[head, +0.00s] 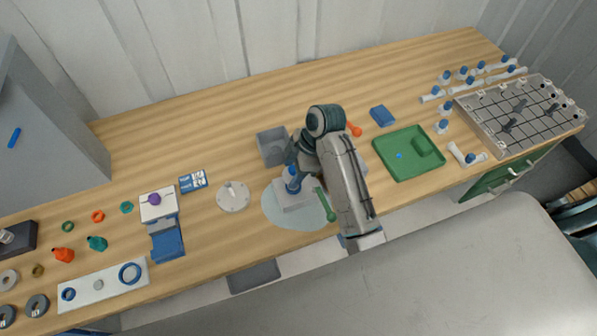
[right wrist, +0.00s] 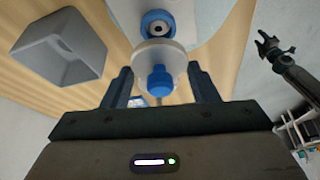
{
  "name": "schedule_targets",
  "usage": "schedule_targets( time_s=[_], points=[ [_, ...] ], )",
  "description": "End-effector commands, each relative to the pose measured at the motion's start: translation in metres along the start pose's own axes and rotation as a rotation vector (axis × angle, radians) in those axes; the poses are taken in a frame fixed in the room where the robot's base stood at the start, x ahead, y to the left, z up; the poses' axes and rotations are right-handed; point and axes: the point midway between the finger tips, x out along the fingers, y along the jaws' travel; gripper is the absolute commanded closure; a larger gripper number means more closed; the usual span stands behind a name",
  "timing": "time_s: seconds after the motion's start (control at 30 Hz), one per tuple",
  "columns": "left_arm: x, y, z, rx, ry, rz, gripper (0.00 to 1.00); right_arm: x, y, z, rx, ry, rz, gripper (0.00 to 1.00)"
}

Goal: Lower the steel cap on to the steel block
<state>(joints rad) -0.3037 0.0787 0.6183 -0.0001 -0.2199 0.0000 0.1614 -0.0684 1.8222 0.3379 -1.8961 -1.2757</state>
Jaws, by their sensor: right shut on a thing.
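My right gripper (head: 293,171) is shut on a pale, rounded piece with a blue knob, apparently the steel cap; it shows between the fingers in the right wrist view (right wrist: 158,58). In the head view its blue part (head: 292,183) is just above or on the pale steel block (head: 296,202); I cannot tell whether they touch. The block stands on a light blue round mat (head: 272,208). A dark arm end at the right, likely my left gripper (right wrist: 275,45), is too small to read.
A grey bin (head: 271,147) stands behind the block, and a round pale disc (head: 233,196) lies left of the mat. A green-handled tool (head: 325,206) lies at the mat's right edge. A green tray (head: 395,170) is farther right. Bare table shows behind the disc.

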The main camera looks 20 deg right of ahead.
Motion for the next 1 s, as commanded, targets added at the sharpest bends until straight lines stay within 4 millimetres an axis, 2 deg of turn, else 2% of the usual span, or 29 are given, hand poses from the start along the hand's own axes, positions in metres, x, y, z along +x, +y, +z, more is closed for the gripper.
schedule_targets(
  time_s=[0.23,0.5,1.0],
  points=[
    [0.000,0.000,0.003,0.000,-0.005,0.000,0.52,0.016,-0.001,0.007,0.001,-0.001,-0.002,0.74],
    [0.000,0.000,-0.005,0.000,0.007,0.000,0.52,0.032,-0.001,0.014,0.000,0.000,0.000,0.74],
    [0.000,-0.002,-0.006,0.000,0.008,-0.002,0.52,0.041,-0.001,0.018,0.000,0.000,0.001,0.74]
  ],
)
